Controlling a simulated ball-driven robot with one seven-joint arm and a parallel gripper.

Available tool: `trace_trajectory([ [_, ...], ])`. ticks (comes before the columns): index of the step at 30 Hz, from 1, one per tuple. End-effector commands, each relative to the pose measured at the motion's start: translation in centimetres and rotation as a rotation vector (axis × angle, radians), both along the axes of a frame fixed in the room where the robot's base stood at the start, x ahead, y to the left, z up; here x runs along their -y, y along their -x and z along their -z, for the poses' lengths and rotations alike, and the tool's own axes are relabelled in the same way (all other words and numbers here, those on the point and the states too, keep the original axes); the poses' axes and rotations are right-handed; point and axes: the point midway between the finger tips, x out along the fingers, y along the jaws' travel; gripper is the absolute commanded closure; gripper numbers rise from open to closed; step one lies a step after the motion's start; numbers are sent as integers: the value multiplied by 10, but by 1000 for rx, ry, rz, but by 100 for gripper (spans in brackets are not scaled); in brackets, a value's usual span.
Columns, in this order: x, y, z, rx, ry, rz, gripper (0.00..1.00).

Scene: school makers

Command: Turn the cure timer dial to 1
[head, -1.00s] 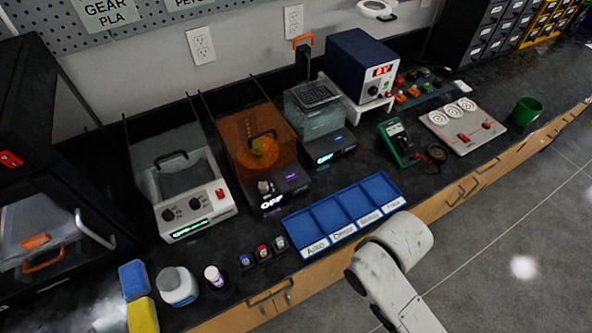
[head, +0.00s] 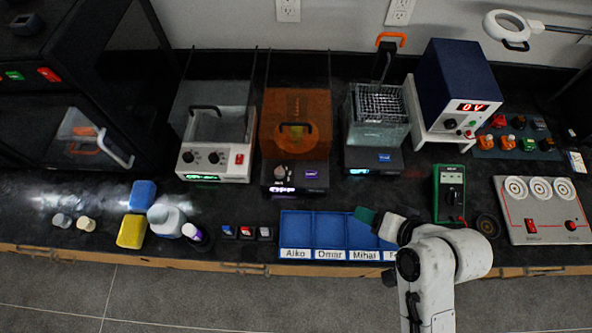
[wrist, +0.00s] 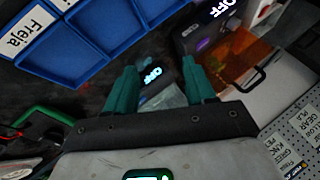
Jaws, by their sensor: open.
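The cure station is the box with the orange see-through cover (head: 295,115); something round shows inside it. On its dark front are a grey dial knob (head: 281,172), a lit display reading OFF (head: 282,189) and a small purple button (head: 311,173). My gripper (head: 366,215) hangs over the blue tray, right of and nearer than the dial, touching nothing that I can see. In the wrist view my gripper (wrist: 160,85) has its two green fingers apart with nothing between them. The orange cover (wrist: 243,58) shows there at upper right; I cannot make out the dial clearly.
A blue tray (head: 296,226) with name labels lies at the front edge. A heated bath (head: 215,130) stands left of the cure station, and another device with a wire basket (head: 378,125) stands right. Small switches (head: 246,232) and bottles (head: 167,220) sit left of the tray.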

Motion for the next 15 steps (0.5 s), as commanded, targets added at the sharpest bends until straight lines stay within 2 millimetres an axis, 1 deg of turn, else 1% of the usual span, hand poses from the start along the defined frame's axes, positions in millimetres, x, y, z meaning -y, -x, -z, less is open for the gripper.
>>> trace_trajectory([
  [1,-12,-6,-3,12,-64,19,46],
  [5,-45,-22,-8,24,-273,95,46],
  [8,-74,-32,-13,5,-481,174,46],
  [11,-106,-41,-17,-58,-757,290,46],
  [12,-120,-44,-18,-103,-890,350,46],
  [14,-136,-49,-21,-185,-1101,456,46],
  [15,-145,-52,-22,-248,-1237,529,46],
])
